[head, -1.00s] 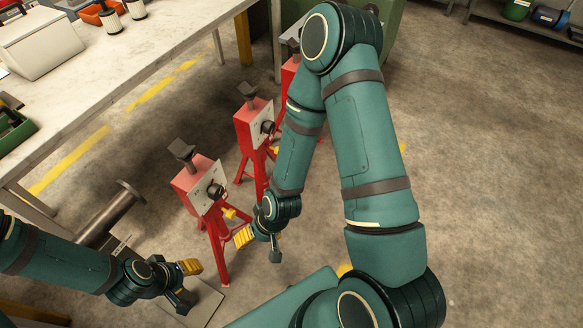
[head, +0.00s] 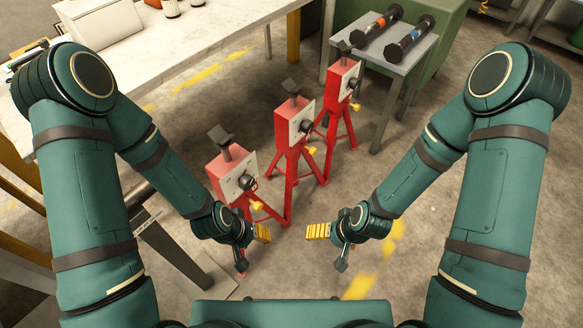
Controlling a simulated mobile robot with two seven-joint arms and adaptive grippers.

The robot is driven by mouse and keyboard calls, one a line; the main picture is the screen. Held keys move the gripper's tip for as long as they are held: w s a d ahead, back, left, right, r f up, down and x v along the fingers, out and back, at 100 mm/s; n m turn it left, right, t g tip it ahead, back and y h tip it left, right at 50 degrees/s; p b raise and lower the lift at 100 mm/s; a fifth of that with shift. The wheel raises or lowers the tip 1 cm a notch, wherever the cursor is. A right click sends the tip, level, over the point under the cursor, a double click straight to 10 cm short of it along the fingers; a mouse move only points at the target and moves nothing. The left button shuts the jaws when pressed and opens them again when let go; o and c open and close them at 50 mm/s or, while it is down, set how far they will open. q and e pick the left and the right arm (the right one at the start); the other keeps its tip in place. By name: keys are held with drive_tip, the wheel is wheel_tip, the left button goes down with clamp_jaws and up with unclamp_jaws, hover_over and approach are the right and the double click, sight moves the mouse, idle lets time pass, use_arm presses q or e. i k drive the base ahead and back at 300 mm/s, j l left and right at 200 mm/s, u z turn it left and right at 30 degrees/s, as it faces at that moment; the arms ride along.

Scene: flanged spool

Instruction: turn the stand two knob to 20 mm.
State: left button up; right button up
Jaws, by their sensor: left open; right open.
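Three red stands with pale dial plates and black knobs stand in a row running away to the right. The middle stand (head: 295,142) has its black knob (head: 306,126) facing right; its scale is too small to read. The near stand (head: 231,172) has a knob (head: 247,182), and the far stand (head: 341,84) has one too (head: 352,83). I cannot read which stand is labelled two. My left gripper (head: 252,247) is open and empty, in front of and below the near stand. My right gripper (head: 330,248) is open and empty, apart from all three knobs.
A white workbench (head: 200,42) runs behind the stands on the left. A grey table (head: 392,62) with two dumbbell-like spools stands behind the far stand. The floor right of the stands is clear.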

sight(307, 126)
drive_tip(key=l+u, duration=0.1)
drive_tip(key=u, duration=0.2)
drive_tip(key=i+l+u, duration=0.1)
drive_tip(key=u, duration=0.2)
drive_tip(key=i+l+u, duration=0.2)
drive_tip(key=l, duration=0.3)
drive_tip(key=l+u, duration=0.2)
drive_tip(key=l, duration=0.3)
drive_tip(key=i+l, duration=0.1)
drive_tip(key=l, duration=1)
drive_tip(key=i+l+u, duration=0.15)
drive_tip(key=l, duration=1)
